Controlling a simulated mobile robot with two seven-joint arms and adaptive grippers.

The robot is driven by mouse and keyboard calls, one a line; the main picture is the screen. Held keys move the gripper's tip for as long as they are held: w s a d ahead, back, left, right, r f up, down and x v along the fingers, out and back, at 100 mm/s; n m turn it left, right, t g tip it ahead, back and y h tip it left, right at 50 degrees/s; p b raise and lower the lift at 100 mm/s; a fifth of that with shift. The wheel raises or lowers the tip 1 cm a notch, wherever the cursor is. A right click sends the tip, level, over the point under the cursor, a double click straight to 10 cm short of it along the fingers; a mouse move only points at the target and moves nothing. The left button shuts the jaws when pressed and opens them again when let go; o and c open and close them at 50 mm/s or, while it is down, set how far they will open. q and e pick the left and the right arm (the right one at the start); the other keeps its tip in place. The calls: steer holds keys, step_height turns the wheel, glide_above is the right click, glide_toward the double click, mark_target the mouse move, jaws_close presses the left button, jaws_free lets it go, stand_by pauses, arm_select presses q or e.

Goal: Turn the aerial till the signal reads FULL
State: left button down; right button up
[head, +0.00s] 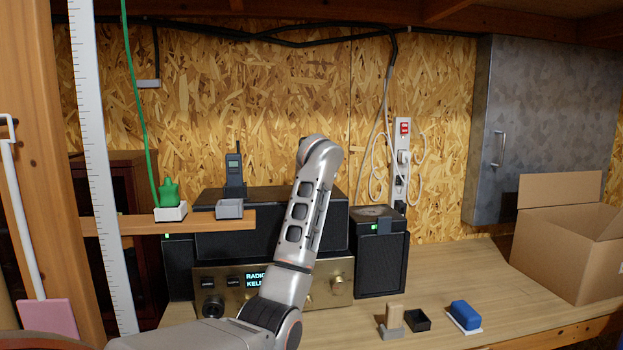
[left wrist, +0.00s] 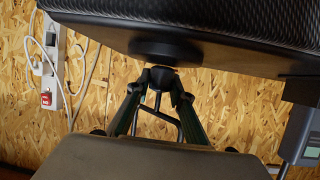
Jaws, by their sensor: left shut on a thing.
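My left gripper (left wrist: 160,80) shows in the left wrist view, which looks upside down. Its fingertips are shut on a small dark stub, apparently the aerial (left wrist: 160,73), at a round black base (left wrist: 165,50) on the black cabinet (left wrist: 225,30). Most of the aerial is hidden. In the head view the cabinet (head: 225,243) sits on a brass-fronted radio (head: 228,282). Its lit display (head: 256,276) shows "RADIO" and "KEL", with the rest hidden behind my left arm. I cannot read a signal level. My left forearm also hides the gripper there. My right gripper is not in view.
A shelf (head: 130,225) at left holds a green cactus shape (head: 168,191) and a grey tray (head: 229,208). A walkie-talkie (head: 235,170) stands behind. A speaker (head: 381,262) is right of the radio. A blue block (head: 465,315) and cardboard box (head: 560,250) are at right.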

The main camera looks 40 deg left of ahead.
arm_select(q)
steer(key=m+t+h, duration=0.3)
steer(key=m+h, duration=0.1)
steer(key=h, duration=0.1)
steer(key=shift+m, duration=0.4)
stand_by(0.3)
steer(key=c, duration=1.8)
jaws_free()
steer(key=shift+o, duration=0.2)
